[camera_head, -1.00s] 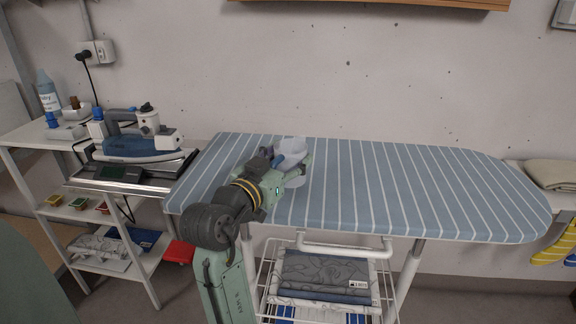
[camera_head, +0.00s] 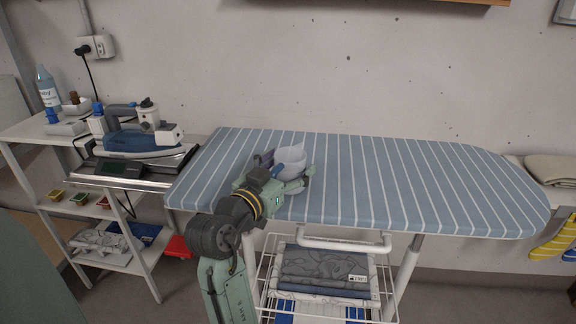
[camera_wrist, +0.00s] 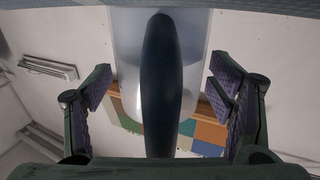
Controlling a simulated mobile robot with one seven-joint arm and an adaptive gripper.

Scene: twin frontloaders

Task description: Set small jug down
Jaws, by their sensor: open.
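The small jug (camera_head: 291,156) is pale and translucent and looks upright on the left part of the striped ironing board (camera_head: 400,180). In the wrist view its dark blue handle (camera_wrist: 159,85) runs down the middle, with the pale jug body (camera_wrist: 128,50) behind it. My gripper (camera_head: 284,172) is at the jug's near side and hides its lower part. In the wrist view the fingers of my gripper (camera_wrist: 160,88) are spread, one on each side of the handle, with gaps on both sides. The jug's base contact with the board is hard to see.
An iron (camera_head: 140,138) stands on a shelf unit left of the board, with a bottle (camera_head: 46,88) behind it. Folded cloth (camera_head: 325,268) lies on the rack below the board. The board's middle and right are clear. The wall is behind.

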